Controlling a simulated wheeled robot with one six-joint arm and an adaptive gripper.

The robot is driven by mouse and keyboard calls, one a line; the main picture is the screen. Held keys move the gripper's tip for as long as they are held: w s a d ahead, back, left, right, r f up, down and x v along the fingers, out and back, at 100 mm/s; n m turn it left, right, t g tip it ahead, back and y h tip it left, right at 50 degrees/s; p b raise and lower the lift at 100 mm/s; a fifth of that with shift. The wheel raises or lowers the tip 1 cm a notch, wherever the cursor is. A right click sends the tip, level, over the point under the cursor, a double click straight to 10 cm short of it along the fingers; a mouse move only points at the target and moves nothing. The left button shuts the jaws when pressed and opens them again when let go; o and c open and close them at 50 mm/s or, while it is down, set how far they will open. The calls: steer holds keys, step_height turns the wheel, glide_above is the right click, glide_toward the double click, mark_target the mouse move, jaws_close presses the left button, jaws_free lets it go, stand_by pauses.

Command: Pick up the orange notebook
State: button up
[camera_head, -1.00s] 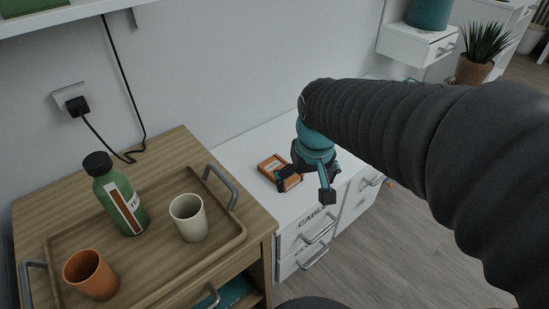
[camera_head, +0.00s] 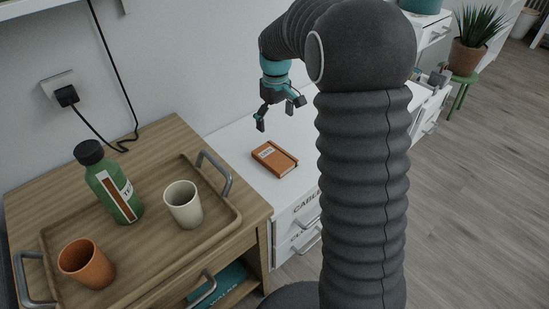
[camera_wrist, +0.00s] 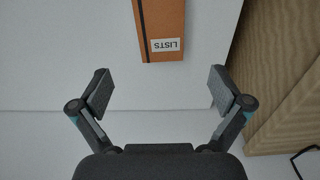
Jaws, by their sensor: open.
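The orange notebook (camera_head: 275,159) lies flat on the white desk top, with a white label and a dark band. In the wrist view the notebook (camera_wrist: 162,22) is at the top, cut off by the frame edge, and its label reads "LISTS". My gripper (camera_head: 281,112) is above and behind the notebook in the head view, apart from it. In the wrist view my gripper (camera_wrist: 160,90) has its two fingers spread wide, with only white surface between them. The notebook lies beyond the fingertips there.
A wooden cabinet (camera_head: 150,146) stands left of the white desk (camera_head: 238,140). On it a tray (camera_head: 215,235) holds a green bottle (camera_head: 112,190), a cream cup (camera_head: 184,206) and an orange cup (camera_head: 87,264). A potted plant (camera_head: 468,55) stands at the back right. The desk around the notebook is clear.

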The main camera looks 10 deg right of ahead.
steer(key=f, duration=0.1)
glide_above(275, 156)
step_height(275, 156, down, 8)
steer(key=shift+s+r, duration=0.1)
steer(key=shift+s, duration=0.05)
steer(key=shift+w+f, duration=0.15)
steer(key=shift+f, duration=1.2)
steer(key=shift+w+f, duration=0.1)
steer(key=shift+f, duration=1.2)
steer(key=c, duration=1)
steer(key=shift+r, duration=0.1)
